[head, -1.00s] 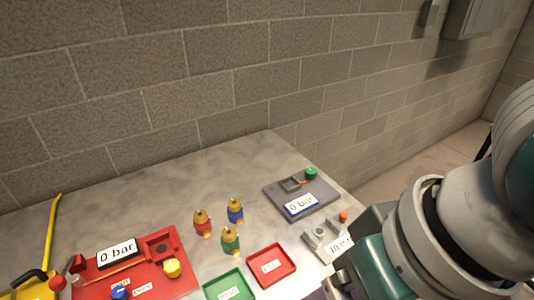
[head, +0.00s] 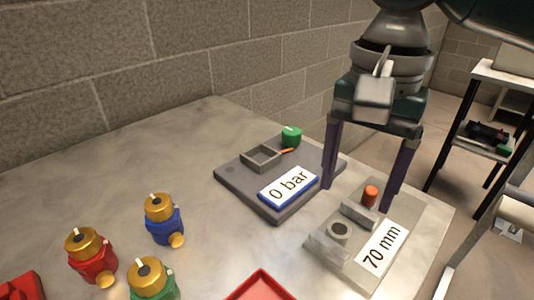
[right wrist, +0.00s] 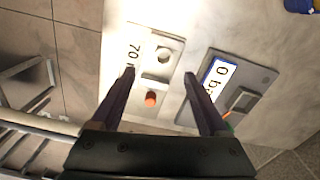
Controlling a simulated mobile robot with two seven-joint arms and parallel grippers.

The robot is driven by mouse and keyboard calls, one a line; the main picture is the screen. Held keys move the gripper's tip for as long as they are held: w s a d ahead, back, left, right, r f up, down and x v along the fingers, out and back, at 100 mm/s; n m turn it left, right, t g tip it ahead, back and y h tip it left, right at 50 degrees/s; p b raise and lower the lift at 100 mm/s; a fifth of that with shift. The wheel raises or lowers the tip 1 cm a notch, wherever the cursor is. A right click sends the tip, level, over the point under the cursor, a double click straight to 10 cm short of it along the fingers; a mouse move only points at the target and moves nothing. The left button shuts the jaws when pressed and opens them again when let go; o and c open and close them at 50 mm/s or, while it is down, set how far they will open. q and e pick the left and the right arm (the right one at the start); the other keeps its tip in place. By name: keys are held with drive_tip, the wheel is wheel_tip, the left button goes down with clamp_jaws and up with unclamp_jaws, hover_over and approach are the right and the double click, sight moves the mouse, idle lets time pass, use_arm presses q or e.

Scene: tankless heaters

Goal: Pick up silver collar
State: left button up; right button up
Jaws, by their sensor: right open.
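A small round silver-grey collar (head: 339,230) sits upright on the pale grey fixture marked "70 mm" (head: 330,250). Its dark centre opening faces up. In the right wrist view the collar (right wrist: 163,56) shows just beyond the fingertips. My right gripper (head: 358,198) is open and points down above the fixture, with nothing between its fingers. It also shows in the right wrist view (right wrist: 160,75), with its fingers to either side of the fixture's red-orange knob (right wrist: 151,99). My left gripper is not in view.
A dark grey plate marked "0 bar" (head: 228,176) with a green knob (head: 291,136) lies close left of the fixture. Red, blue and green valves with brass tops stand at the left, near a red tray (head: 262,284). A shelf stand (head: 470,140) is at the right.

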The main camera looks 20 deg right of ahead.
sight(339, 229)
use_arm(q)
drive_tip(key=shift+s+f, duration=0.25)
use_arm(e)
drive_tip(key=f, duration=0.2)
drive_tip(key=shift+s+a+f, duration=0.1)
drive_tip(key=shift+s+f, duration=0.1)
drive_tip(key=shift+f, duration=0.1)
use_arm(q)
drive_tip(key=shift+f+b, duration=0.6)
drive_tip(key=shift+b, duration=0.1)
use_arm(e)
drive_tip(key=f, duration=0.5)
drive_tip(key=shift+w+f, duration=0.3)
drive_tip(key=shift+w, duration=0.1)
drive_tip(key=shift+c, duration=0.4)
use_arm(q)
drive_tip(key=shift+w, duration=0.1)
use_arm(e)
drive_tip(key=shift+a, duration=0.1)
clamp_jaws()
